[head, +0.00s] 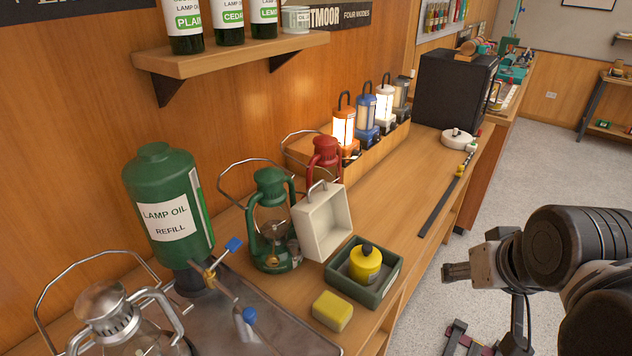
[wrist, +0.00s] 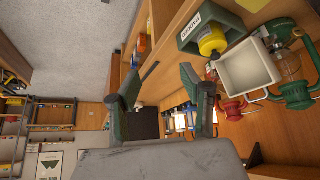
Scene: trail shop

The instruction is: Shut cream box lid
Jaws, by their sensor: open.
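The cream box (head: 322,222) stands on the wooden counter, its hollow inside facing the front right, with a metal handle at its top. In the wrist view the cream box (wrist: 248,70) shows its empty inside. I cannot tell which part is its lid. My gripper (head: 452,272) is off the counter's front edge, to the right of the cream box and well apart from it. In the wrist view my gripper (wrist: 160,75) has its two dark fingers spread with nothing between them.
A green tray (head: 340,285) holding a yellow canister (head: 365,263) sits in front of the cream box. A green lantern (head: 272,220) is to its left and a red lantern (head: 324,160) is behind. A yellow sponge (head: 332,311) lies nearby. The counter (head: 400,190) to the right is mostly clear.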

